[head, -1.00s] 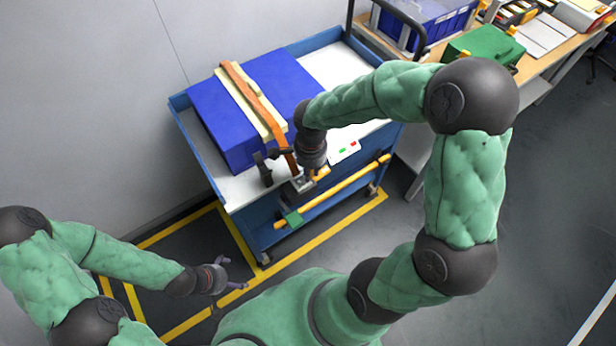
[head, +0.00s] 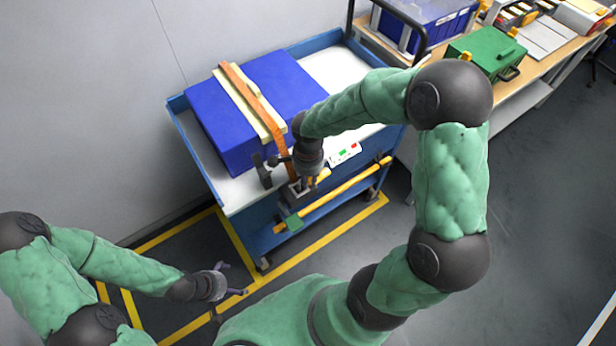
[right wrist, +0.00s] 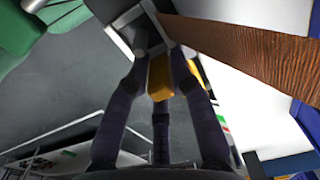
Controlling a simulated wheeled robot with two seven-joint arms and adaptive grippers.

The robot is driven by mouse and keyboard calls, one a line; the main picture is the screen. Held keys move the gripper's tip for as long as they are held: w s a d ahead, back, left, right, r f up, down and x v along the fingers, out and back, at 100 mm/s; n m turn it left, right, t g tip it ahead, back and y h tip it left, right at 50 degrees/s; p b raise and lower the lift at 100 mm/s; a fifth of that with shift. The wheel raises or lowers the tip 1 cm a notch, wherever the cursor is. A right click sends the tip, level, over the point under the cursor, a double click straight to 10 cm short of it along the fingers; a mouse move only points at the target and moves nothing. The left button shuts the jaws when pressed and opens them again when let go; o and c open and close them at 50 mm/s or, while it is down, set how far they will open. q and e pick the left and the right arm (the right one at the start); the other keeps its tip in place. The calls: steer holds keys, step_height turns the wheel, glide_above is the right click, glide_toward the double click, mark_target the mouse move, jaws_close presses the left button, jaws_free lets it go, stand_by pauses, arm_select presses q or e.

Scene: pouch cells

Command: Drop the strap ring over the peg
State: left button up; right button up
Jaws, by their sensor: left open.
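The orange-brown strap (head: 255,103) runs over the blue box (head: 207,122) and hangs down at the cart's near edge. Its pale square ring (right wrist: 122,32) is at the fingertips of my right gripper (right wrist: 156,50), which looks shut on the ring's edge. In the head view the right gripper (head: 301,184) is at the near edge of the cart, partly covering the ring. I cannot clearly make out the peg; a yellow piece (right wrist: 160,78) shows between the fingers. My left gripper (head: 232,281) is open and empty, low at the left, away from the cart.
A white panel with coloured buttons (head: 345,153) lies by the gripper. A workbench (head: 535,72) stands at the back right.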

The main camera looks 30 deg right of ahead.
stand_by(0.3)
steer(key=shift+r, duration=0.2)
step_height(320, 180, up, 12)
steer(key=p, duration=0.4)
steer(key=shift+s+f, duration=0.1)
steer(key=shift+s, duration=0.05)
stand_by(0.3)
